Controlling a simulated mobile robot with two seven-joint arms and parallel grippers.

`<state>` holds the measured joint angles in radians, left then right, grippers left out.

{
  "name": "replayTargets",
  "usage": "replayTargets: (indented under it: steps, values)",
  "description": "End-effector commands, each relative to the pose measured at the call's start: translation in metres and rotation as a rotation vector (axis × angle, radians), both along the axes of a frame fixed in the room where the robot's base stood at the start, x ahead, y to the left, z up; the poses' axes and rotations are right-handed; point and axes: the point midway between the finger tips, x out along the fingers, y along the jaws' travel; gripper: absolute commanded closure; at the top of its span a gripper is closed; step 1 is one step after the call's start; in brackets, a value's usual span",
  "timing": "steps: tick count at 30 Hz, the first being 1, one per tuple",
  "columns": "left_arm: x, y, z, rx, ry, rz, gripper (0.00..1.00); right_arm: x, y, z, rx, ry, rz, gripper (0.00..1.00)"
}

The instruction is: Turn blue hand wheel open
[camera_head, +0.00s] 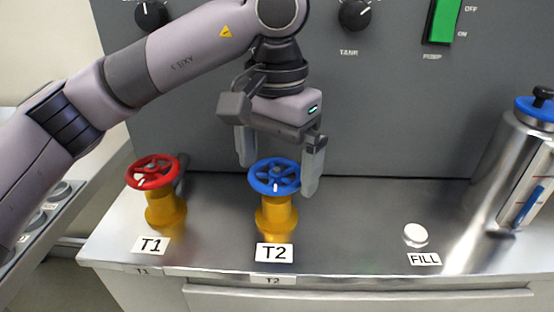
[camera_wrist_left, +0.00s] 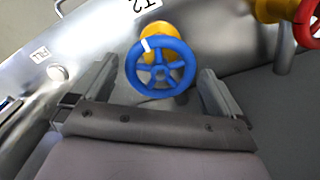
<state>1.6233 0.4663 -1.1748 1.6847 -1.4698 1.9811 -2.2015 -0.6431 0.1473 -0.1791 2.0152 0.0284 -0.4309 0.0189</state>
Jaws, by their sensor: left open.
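The blue hand wheel (camera_head: 274,177) sits on a yellow valve body (camera_head: 276,217) behind the T2 label. A white mark shows on its rim, toward the front in the head view. My left gripper (camera_head: 279,172) is open and points down, with one finger to each side of the wheel and a little above or behind it. In the left wrist view the wheel (camera_wrist_left: 160,66) lies ahead, between and beyond the two open fingers (camera_wrist_left: 158,92). I cannot tell that either finger touches it. My right gripper is in neither view.
A red hand wheel (camera_head: 153,172) on a yellow valve stands left, behind the T1 label. A white round button (camera_head: 415,234) is at right by the FILL label. A steel tank (camera_head: 507,165) stands far right. The grey panel (camera_head: 400,110) rises behind.

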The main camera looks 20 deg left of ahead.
Motion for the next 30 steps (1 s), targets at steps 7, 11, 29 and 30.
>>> replayTargets:
  steps: [7,11,29,30]
  values:
    - [0.0,0.0001,0.0003,0.0,0.0,0.0,0.46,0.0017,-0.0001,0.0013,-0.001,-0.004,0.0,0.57]
    - [0.0,0.0,0.0005,0.0,0.0,0.001,0.46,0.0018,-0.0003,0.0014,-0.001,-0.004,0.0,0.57]
    - [0.0003,0.0002,0.0006,-0.001,0.0,0.289,0.46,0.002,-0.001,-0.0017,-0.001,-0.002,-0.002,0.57]
    - [0.0003,0.0002,0.0006,-0.001,0.0,0.327,0.46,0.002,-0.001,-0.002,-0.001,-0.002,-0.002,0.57]
